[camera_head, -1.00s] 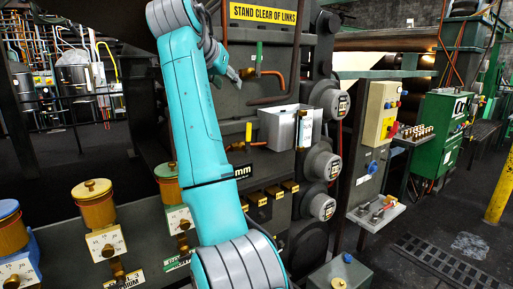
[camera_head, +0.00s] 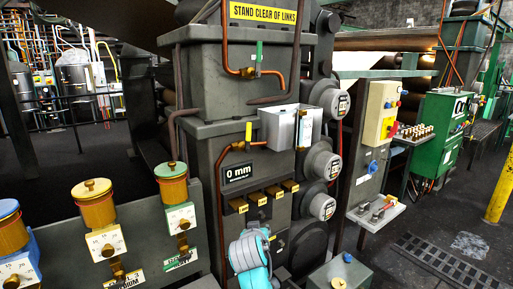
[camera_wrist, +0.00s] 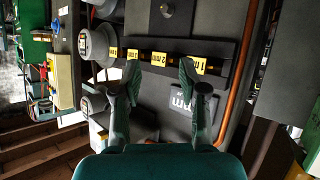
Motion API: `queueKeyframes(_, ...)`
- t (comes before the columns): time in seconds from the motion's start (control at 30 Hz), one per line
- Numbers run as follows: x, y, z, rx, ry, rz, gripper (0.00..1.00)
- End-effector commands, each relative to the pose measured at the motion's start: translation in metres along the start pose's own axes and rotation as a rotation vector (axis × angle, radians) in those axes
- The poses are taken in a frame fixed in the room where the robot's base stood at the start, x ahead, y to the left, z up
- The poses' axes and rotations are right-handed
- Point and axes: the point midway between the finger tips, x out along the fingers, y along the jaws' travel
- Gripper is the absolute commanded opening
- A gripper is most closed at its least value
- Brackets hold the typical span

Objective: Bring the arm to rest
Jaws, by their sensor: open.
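My gripper (camera_wrist: 160,75) is open and empty in the wrist view, its two dark teal fingers spread apart. They appear in front of a row of yellow mm tags (camera_wrist: 158,59) on a grey machine face. Nothing is between the fingers. In the head view my teal arm shows low at the bottom centre, folded down in front of the machine. The gripper's fingers cannot be made out there.
The grey machine column (camera_head: 200,150) stands close ahead, with a 0 mm plate (camera_head: 238,172), a metal box (camera_head: 278,127) and round gauges (camera_head: 322,165). Oilers with amber bowls (camera_head: 97,210) stand at left. A green cabinet (camera_head: 440,130) and open floor are at right.

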Motion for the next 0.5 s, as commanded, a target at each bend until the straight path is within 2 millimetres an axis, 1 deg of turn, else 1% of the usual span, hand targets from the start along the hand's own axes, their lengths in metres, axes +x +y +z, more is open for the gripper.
queueKeyframes(0.03, 0.001, 0.005, 0.027, -0.009, -0.002, -0.006, 0.42)
queueKeyframes(0.1, 0.001, 0.011, 0.057, -0.018, 0.004, -0.018, 0.42)
queueKeyframes(0.17, 0.0, 0.016, 0.083, -0.024, 0.007, -0.028, 0.42)
queueKeyframes(0.2, -0.002, 0.02, 0.1, -0.028, 0.01, -0.034, 0.42)
queueKeyframes(0.27, -0.006, 0.025, 0.124, -0.034, 0.015, -0.045, 0.42)
queueKeyframes(0.3, -0.009, 0.029, 0.141, -0.037, 0.017, -0.052, 0.42)
queueKeyframes(0.37, -0.015, 0.035, 0.165, -0.042, 0.022, -0.061, 0.42)
queueKeyframes(0.4, -0.02, 0.039, 0.18, -0.043, 0.025, -0.067, 0.42)
queueKeyframes(0.47, -0.028, 0.044, 0.203, -0.045, 0.03, -0.077, 0.42)
queueKeyframes(0.5, -0.034, 0.049, 0.218, -0.047, 0.032, -0.083, 0.42)
